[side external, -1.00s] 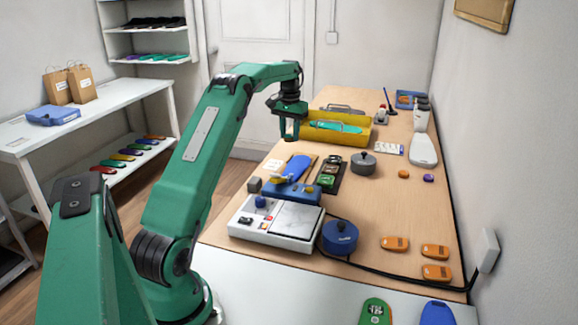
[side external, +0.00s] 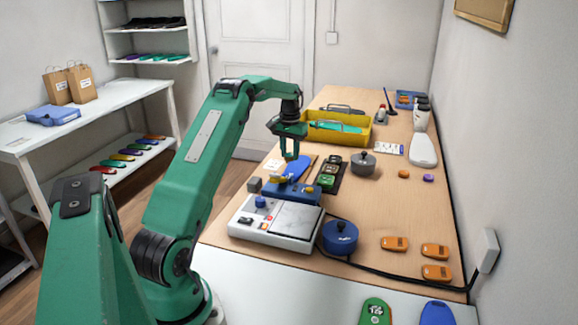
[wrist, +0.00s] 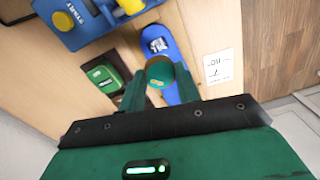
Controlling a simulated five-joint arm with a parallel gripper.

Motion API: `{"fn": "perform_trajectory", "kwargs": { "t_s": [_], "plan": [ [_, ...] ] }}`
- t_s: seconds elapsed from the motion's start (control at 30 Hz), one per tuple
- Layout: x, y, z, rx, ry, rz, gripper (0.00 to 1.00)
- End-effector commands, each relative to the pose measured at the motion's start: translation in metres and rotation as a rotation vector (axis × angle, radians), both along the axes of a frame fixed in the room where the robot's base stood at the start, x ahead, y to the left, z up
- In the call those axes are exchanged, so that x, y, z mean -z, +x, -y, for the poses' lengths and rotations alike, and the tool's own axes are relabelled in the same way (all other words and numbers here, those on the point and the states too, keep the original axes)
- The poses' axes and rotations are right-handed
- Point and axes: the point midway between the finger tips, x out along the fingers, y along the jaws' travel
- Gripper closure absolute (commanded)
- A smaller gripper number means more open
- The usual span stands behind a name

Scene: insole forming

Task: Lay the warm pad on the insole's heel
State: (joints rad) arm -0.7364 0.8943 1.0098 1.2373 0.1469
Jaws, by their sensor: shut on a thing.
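The blue insole (side external: 297,168) lies on the wooden bench beside the blue clamp. In the wrist view the insole (wrist: 158,41) runs under my fingers, with a white print near its upper end. The pad hides part of the insole. In the side view my gripper (side external: 291,155) points down just over the insole. The pad cannot be made out there, and I cannot tell whether it touches the insole.
The blue clamp (side external: 290,194) with yellow parts stands close by. A dark tray (side external: 342,181) with green pieces lies to the right of the insole. A white card (wrist: 218,70) lies on the other side. A white machine (side external: 250,236) stands in front. A grey pot (side external: 363,164) is farther right.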

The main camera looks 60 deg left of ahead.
Motion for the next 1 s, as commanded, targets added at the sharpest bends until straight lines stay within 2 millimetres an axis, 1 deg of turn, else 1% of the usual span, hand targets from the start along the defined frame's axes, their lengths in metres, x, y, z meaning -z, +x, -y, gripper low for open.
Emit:
{"fn": "perform_trajectory", "kwargs": {
  "t_s": [0.2,0.6,0.8,1.0],
  "plan": [
    [0.020,-0.001,0.001,0.000,-0.002,-0.002,0.88],
    [0.051,0.000,0.000,0.000,-0.001,-0.002,0.88],
    [0.059,0.000,0.000,0.000,-0.001,-0.001,0.88],
    [0.061,0.000,0.000,0.000,-0.001,-0.001,0.88]
  ]
}}
